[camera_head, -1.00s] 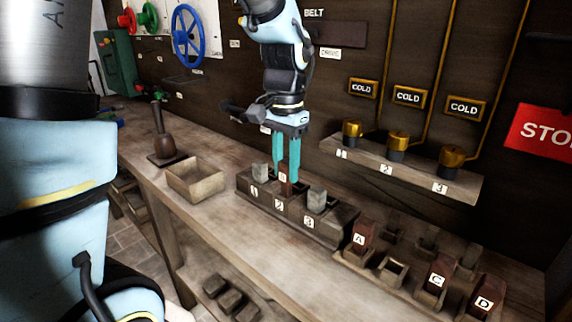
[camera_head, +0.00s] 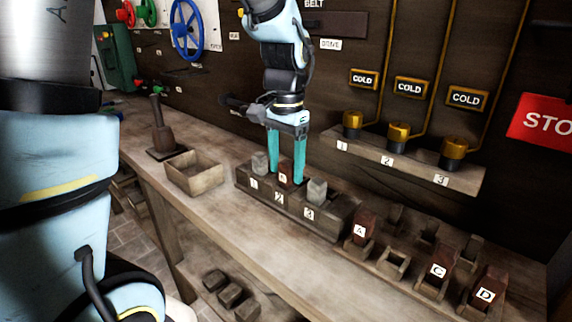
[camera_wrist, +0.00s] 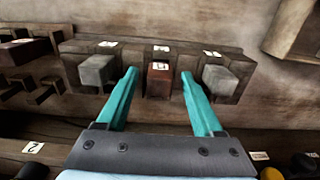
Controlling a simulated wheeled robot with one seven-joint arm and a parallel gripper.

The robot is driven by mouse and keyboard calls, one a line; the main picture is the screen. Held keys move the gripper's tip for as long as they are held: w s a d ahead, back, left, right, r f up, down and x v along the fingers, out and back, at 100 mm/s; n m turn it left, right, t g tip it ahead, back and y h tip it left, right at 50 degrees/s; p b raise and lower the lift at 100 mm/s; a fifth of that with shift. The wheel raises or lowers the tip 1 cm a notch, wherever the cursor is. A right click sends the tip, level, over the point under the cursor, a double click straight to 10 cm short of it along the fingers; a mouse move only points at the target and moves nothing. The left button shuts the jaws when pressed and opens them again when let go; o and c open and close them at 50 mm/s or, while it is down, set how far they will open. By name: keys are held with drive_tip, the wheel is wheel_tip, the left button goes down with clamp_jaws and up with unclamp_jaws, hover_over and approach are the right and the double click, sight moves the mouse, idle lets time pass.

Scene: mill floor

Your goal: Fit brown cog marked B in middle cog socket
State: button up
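The brown cog (camera_head: 285,178) stands upright in the middle socket of the dark cog block (camera_head: 333,224), above the tag 2. It has a white tag on top whose letter is too small to read. In the wrist view the brown cog (camera_wrist: 159,84) sits between two grey cogs. My gripper (camera_head: 285,177) is open around it, its teal fingers apart. In the wrist view my gripper (camera_wrist: 159,73) shows a gap on both sides of the cog. Grey cogs stand in socket 1 (camera_head: 260,163) and socket 3 (camera_head: 317,190).
A rack at the right holds brown cogs A (camera_head: 365,227), C (camera_head: 440,265) and D (camera_head: 487,288), with an empty slot (camera_head: 393,262) between A and C. An open wooden box (camera_head: 195,178) lies left of the block. A shelf with gold-topped valves (camera_head: 398,131) is behind.

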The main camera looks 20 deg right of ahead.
wheel_tip(320, 180, up, 11)
drive_tip(key=a+f+n, duration=0.5)
drive_tip(key=a+f, duration=0.1)
drive_tip(key=a, duration=0.6)
drive_tip(key=w+a+f+n+t+p, duration=0.1)
drive_tip(key=a+f+n, duration=0.5)
drive_tip(key=a, duration=0.7)
drive_tip(key=shift+a+f+t, duration=0.15)
drive_tip(key=shift+f+t, duration=0.15)
drive_tip(key=shift+f, duration=0.3)
drive_tip(key=shift+w, duration=0.1)
